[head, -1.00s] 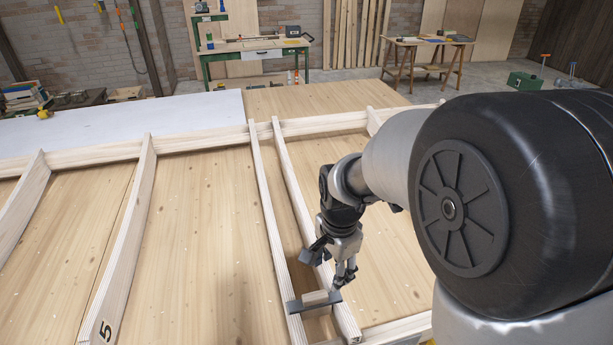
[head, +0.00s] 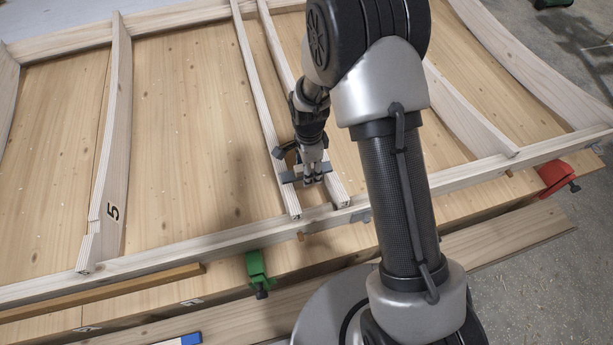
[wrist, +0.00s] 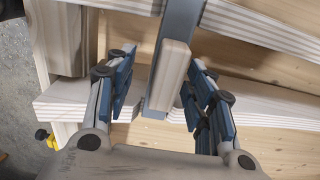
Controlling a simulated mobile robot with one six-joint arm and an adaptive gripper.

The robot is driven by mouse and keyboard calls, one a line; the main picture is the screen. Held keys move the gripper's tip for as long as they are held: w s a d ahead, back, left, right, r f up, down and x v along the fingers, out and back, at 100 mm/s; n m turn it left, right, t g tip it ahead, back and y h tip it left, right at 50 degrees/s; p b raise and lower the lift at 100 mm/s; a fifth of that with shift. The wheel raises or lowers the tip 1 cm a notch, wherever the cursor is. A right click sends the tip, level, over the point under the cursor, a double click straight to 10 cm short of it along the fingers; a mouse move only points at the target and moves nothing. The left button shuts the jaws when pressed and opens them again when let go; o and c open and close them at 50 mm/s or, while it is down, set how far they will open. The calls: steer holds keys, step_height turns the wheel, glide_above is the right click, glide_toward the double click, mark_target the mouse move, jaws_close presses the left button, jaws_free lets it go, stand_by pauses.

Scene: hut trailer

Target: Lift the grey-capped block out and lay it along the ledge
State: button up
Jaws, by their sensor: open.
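In the wrist view my gripper (wrist: 163,88) is open, with one blue-padded finger on each side of the block and visible gaps to both. In the head view my gripper (head: 314,178) points down over the slot between the ribs, near their front ends. I cannot tell for sure which surface is the ledge.
The left rib (head: 262,120) and right rib (head: 333,190) stand close around the slot. A front rail (head: 180,258) crosses their ends. A green clamp (head: 257,268) and a red clamp (head: 557,178) sit along the front edge. The panel left of the ribs is clear.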

steer(key=shift+w+a+f+b, duration=0.15)
steer(key=shift+f+b, duration=0.3)
steer(key=shift+f, duration=1.1)
steer(key=shift+w+a+f+b, duration=0.15)
steer(key=shift+f+b, duration=0.3)
steer(key=shift+f, duration=1.1)
steer(key=shift+r, duration=0.1)
jaws_close()
